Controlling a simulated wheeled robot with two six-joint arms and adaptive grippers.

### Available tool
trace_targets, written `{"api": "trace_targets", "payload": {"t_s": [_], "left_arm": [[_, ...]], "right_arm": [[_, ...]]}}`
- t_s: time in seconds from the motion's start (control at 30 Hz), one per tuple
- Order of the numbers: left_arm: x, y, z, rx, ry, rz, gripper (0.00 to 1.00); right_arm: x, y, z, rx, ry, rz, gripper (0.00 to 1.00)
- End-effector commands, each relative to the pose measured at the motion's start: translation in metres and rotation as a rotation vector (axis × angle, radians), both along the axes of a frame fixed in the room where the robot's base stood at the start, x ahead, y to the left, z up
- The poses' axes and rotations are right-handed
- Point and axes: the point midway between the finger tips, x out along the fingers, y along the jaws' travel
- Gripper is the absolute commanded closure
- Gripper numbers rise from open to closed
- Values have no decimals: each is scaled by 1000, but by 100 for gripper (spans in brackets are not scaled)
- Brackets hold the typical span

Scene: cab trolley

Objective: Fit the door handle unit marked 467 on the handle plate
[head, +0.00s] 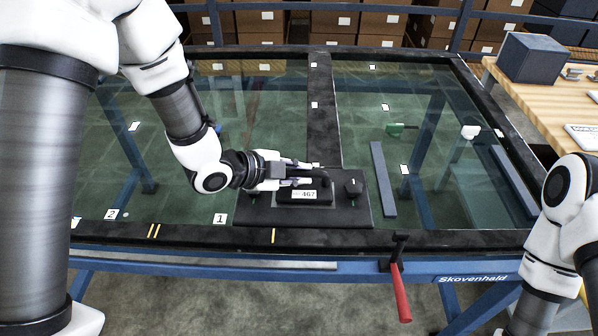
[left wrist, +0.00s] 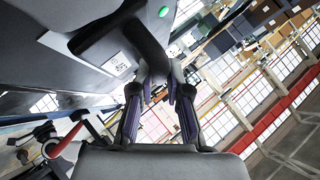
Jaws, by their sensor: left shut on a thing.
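The dark door handle unit carries a white label reading 467 (head: 303,194), which faces me in the head view. My left gripper (head: 304,174) comes in from the left and is shut on its dark grip. The unit is over the black handle plate (head: 345,216) at the frame's near edge; I cannot tell whether it touches the plate. In the left wrist view the purple-lined fingers (left wrist: 160,92) close on the dark handle unit (left wrist: 118,30), with a white label beside it and a green light (left wrist: 163,11). My right gripper is out of view.
The plate belongs to a large black-framed glass panel (head: 230,237) on a blue trolley. A red-handled clamp (head: 400,285) is at the front edge. A blue-grey bar (head: 383,180) lies right of the plate. A wooden bench (head: 545,92) with a grey box (head: 531,58) stands at right.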

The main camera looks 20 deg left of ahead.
Motion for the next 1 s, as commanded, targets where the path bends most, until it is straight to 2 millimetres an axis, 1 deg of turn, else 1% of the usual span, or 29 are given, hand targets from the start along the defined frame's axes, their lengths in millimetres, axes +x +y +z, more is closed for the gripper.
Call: {"api": "trace_targets", "payload": {"t_s": [0.27, 0.3, 0.37, 0.4, 0.67, 0.77, 1.0], "left_arm": [[0, 0, 0, 0, 0, 0, 100], [0, 0, 0, 0, 0, 0, 81], [0, 0, 0, 0, 0, 0, 60], [0, 0, 0, 0, 0, 0, 55], [-1, 0, 0, 0, 1, 0, 55], [-4, 5, 5, -2, -1, 2, 55], [-34, 28, 31, -8, -2, 3, 55]], "right_arm": [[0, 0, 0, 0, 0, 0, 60], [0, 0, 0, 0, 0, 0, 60], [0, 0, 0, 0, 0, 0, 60], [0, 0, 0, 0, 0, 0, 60], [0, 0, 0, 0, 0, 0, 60], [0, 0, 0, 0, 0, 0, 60], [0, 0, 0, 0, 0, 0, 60]]}}
